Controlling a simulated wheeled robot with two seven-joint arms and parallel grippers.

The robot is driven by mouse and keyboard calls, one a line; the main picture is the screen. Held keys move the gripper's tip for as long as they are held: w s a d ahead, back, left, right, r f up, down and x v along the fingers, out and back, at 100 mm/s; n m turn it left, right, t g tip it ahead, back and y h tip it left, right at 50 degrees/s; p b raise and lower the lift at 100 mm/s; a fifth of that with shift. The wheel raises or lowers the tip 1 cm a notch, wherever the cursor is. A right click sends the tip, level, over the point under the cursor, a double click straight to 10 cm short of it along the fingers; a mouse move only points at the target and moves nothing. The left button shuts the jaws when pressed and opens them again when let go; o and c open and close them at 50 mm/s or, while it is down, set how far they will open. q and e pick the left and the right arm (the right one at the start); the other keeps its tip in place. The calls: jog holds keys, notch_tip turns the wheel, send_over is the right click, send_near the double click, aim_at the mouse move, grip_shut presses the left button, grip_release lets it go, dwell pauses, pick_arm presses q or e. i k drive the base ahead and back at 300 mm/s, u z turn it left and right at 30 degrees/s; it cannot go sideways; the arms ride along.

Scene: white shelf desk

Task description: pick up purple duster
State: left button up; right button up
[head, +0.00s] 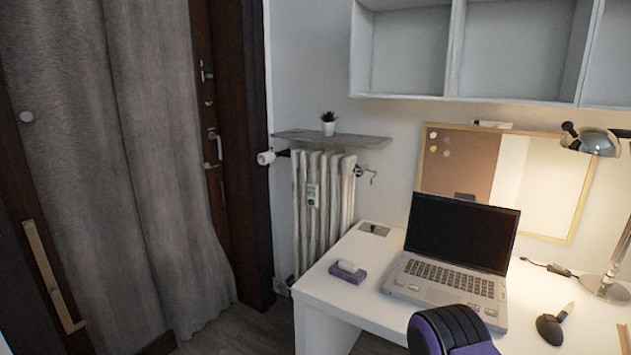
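A small purple block with a white-grey top, which looks like the duster (347,272), lies on the white desk (330,292) near its left end. It sits to the left of the open laptop, apart from it, with clear desk around it. Neither of my grippers shows in the head view.
The open laptop (450,281) stands mid-desk. A rounded black and purple object (452,332) rises at the desk's front edge; I cannot tell what it is. A dark small object (549,329) and a lamp (597,143) are at right. A radiator (323,195) stands behind the desk's left end.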

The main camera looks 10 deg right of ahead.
aim_at(348, 271)
jog(key=z, duration=0.6)
jog(key=i, duration=0.8)
jog(key=u, duration=0.15)
